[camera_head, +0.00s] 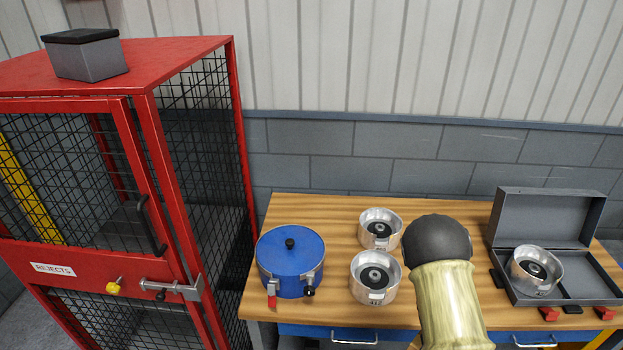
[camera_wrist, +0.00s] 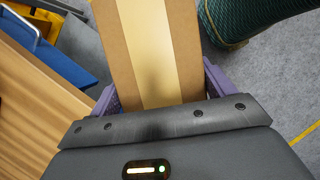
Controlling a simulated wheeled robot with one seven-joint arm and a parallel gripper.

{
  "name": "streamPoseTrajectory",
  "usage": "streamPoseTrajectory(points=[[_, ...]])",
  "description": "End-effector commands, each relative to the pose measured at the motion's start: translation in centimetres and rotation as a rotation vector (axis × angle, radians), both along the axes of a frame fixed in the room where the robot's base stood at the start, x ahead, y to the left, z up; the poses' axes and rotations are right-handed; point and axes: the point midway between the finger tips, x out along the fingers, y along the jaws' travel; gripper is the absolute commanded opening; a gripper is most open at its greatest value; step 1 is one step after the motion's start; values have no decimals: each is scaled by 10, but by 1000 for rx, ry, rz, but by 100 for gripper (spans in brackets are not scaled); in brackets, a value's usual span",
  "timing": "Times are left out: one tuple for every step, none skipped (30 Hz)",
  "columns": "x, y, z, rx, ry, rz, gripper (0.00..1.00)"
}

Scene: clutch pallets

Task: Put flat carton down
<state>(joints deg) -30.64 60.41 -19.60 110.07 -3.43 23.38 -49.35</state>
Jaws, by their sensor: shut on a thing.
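The flat carton (camera_wrist: 150,45) is brown with a pale tape strip along its middle. It shows only in the wrist view, running from my gripper to the top edge, where its far end is cut off. My gripper (camera_wrist: 160,92) has purple fingers on either side of the carton and is shut on it. Below and around the carton I see grey floor, with the wooden bench top (camera_wrist: 35,110) to the left. In the head view my arm covers part of the bench; my gripper and the carton are out of sight there.
On the bench (camera_head: 330,205) stand a blue lidded pot (camera_head: 290,255), two metal cups (camera_head: 380,228) (camera_head: 375,278) and an open grey case (camera_head: 545,215) holding another cup (camera_head: 535,268). A red mesh cage (camera_head: 180,200) marked REJECTS stands left, with a grey box (camera_head: 88,58) on top.

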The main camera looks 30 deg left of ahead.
Motion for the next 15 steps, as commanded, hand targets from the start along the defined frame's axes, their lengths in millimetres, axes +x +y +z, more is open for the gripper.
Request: streamPoseTrajectory(points=[[0,-5,-8,0,1,-57,54],[-1,-6,-12,0,0,-92,54],[-1,-9,-18,1,-3,-137,54],[-1,-11,-22,1,-3,-175,54],[-2,-13,-26,2,-4,-210,54],[-3,-16,-32,3,-4,-262,54],[-3,-18,-37,4,-4,-302,54],[-4,-20,-42,4,-4,-345,54],[-5,-23,-49,5,-4,-402,54],[-6,-25,-55,5,-3,-451,54],[-7,-27,-61,6,-4,-500,54],[-8,-31,-70,7,-4,-574,54],[-10,-33,-77,8,-1,-630,54],[-10,-36,-86,9,-1,-697,54],[-13,-39,-97,9,3,-789,54]])
